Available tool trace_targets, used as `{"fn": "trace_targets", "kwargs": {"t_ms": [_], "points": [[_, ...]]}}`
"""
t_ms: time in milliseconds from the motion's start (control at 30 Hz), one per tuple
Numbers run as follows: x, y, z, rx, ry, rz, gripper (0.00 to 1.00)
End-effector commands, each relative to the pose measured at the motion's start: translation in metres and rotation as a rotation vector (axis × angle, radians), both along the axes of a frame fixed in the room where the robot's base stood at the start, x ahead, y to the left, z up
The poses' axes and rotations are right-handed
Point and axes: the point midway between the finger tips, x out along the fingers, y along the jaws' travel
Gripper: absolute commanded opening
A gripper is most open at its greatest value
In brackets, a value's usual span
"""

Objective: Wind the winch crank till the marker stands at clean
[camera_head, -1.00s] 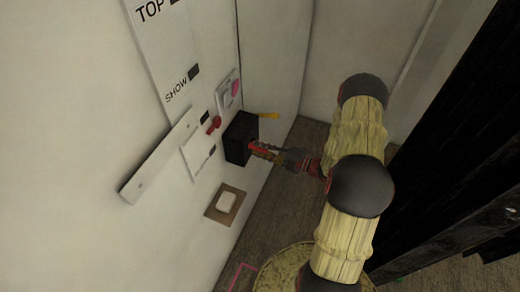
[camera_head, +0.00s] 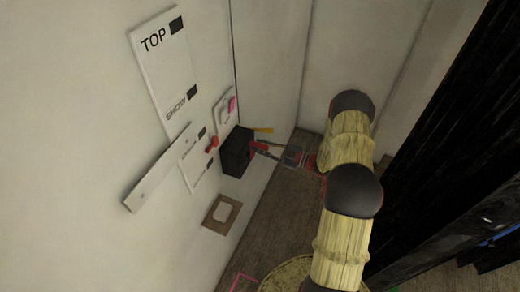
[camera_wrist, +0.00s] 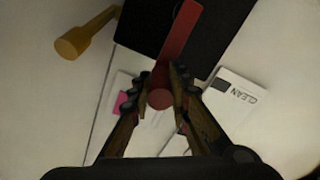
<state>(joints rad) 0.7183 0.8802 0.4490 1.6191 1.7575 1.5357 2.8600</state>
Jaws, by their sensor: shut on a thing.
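The winch is a black box (camera_head: 236,152) on the wall, and it also fills the top of the wrist view (camera_wrist: 150,25). Its red crank arm (camera_wrist: 178,40) runs down across the box face to a round red end (camera_wrist: 160,98). My gripper (camera_wrist: 164,82) is shut on the crank at that end, a finger on each side; in the head view my gripper (camera_head: 272,150) reaches the box from the right. A plate with the word CLEAN (camera_wrist: 236,92) is right of the fingers in the wrist view. I cannot tell which piece is the marker.
A plate with a red lever (camera_head: 212,143), a pink-button plate (camera_head: 231,104), a yellow handle (camera_head: 263,130), a slanted white bar (camera_head: 160,168) and a brown-framed square (camera_head: 222,211) are close around the box. Dark panels stand at the right.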

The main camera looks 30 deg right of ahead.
Motion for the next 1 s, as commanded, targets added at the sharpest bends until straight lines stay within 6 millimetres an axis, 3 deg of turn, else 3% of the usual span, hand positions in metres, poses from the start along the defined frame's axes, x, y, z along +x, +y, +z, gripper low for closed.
{"fn": "trace_targets", "kwargs": {"t_ms": [767, 800, 1000], "points": [[0.0045, -0.0072, -0.0041, 0.089, 0.075, -0.002, 0.0], [0.0044, -0.0071, -0.0042, 0.089, 0.075, -0.002, 0.19], [0.0047, -0.0071, -0.0032, 0.088, 0.074, -0.002, 0.3]]}}
